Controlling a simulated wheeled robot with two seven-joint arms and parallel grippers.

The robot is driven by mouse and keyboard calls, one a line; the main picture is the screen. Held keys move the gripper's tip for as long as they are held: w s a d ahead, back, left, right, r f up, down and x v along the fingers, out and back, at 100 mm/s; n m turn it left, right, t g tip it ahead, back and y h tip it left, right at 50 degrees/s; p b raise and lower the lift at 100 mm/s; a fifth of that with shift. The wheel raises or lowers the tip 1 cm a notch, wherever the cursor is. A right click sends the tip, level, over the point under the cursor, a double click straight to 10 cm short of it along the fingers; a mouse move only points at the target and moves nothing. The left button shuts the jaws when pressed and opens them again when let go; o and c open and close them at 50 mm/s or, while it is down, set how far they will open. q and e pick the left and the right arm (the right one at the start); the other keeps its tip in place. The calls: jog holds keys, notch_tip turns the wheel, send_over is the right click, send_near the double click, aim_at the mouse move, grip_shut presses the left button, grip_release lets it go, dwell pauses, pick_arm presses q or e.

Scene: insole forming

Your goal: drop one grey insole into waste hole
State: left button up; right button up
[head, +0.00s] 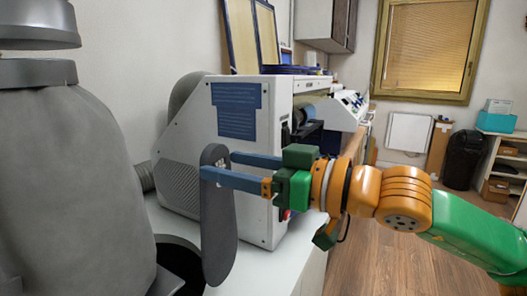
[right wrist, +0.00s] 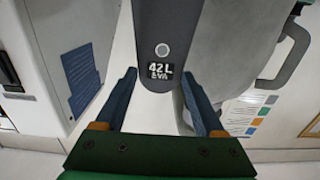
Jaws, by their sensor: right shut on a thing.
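My right gripper (head: 208,165) is shut on a grey insole (head: 218,235) near its upper end. The insole hangs upright, long side down, over the white worktop. In the right wrist view the insole (right wrist: 164,22) shows a label reading 42L EVA and a small round mark, and runs between the fingers of the gripper (right wrist: 158,85). A dark round opening with a grey rim (head: 188,243) lies at the lower left of the head view, left of the insole; it looks like the waste hole, partly hidden. My left gripper is not in view.
A large grey rounded machine (head: 75,180) stands at the left. A white machine with a blue label (head: 270,120) stands behind the insole and gripper. The white worktop (head: 262,270) is bare in front of it. A black bin (head: 463,158) stands far right.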

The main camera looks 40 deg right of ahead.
jog(key=p+x, duration=0.6)
jog(key=x, duration=0.7)
notch_tip(320, 180, down, 13)
jog(key=b, duration=1.3)
jog(key=shift+f+b, duration=0.2)
jog(key=shift+b, duration=0.2)
jog(key=shift+w, duration=0.15)
jog(key=o, duration=1.3)
